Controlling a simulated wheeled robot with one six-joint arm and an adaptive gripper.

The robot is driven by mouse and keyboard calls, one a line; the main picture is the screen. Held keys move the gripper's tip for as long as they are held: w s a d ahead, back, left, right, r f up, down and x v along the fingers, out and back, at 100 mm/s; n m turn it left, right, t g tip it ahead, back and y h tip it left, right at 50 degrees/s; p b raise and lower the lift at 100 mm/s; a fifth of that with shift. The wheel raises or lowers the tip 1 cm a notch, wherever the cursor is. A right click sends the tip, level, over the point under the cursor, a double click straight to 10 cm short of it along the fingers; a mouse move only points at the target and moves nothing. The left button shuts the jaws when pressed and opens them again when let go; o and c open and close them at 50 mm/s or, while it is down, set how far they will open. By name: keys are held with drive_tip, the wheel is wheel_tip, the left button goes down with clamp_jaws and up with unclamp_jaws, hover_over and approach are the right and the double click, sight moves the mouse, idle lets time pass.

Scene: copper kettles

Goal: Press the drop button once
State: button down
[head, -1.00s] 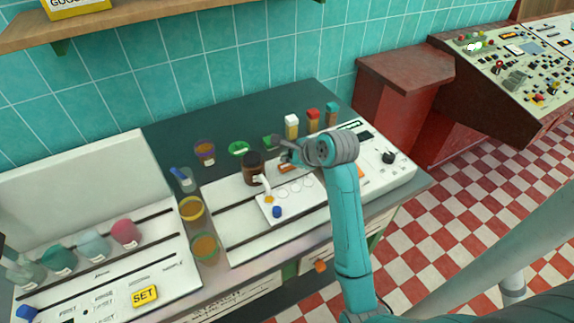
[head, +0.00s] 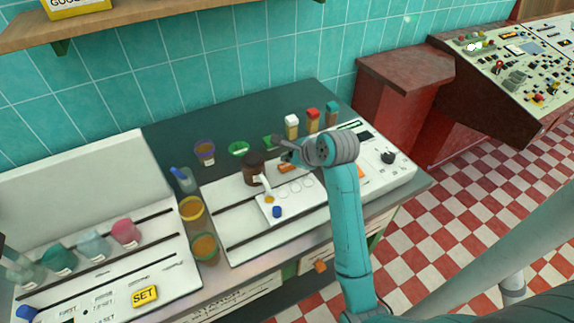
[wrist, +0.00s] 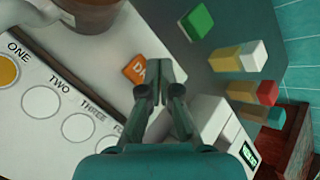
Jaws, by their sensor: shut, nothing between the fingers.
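The orange drop button (wrist: 135,69) lies on the white panel beside the brown jar. Its label shows only the first letters, since my fingers cover its right part. In the head view the orange button (head: 288,167) shows just below my gripper. My gripper (wrist: 152,72) is shut with nothing between the fingers, and its tips overlap the button's right edge in the wrist view. I cannot tell whether the tips touch it. In the head view my gripper (head: 287,156) is partly hidden by my wrist.
A brown jar (head: 251,170) stands left of the button. A green block (wrist: 198,21) and several coloured-top bottles (head: 291,127) stand behind. A card with numbered circles (wrist: 41,101) lies in front; circle ONE holds yellow.

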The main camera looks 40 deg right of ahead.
sight(288, 167)
drive_tip(key=shift+f, duration=0.2)
drive_tip(key=shift+f, duration=0.2)
drive_tip(key=shift+f, duration=0.5)
idle(0.8)
drive_tip(key=shift+r, duration=0.15)
idle(0.3)
drive_tip(key=shift+r, duration=0.75)
drive_tip(key=shift+r, duration=2.55)
drive_tip(key=shift+s, duration=0.1)
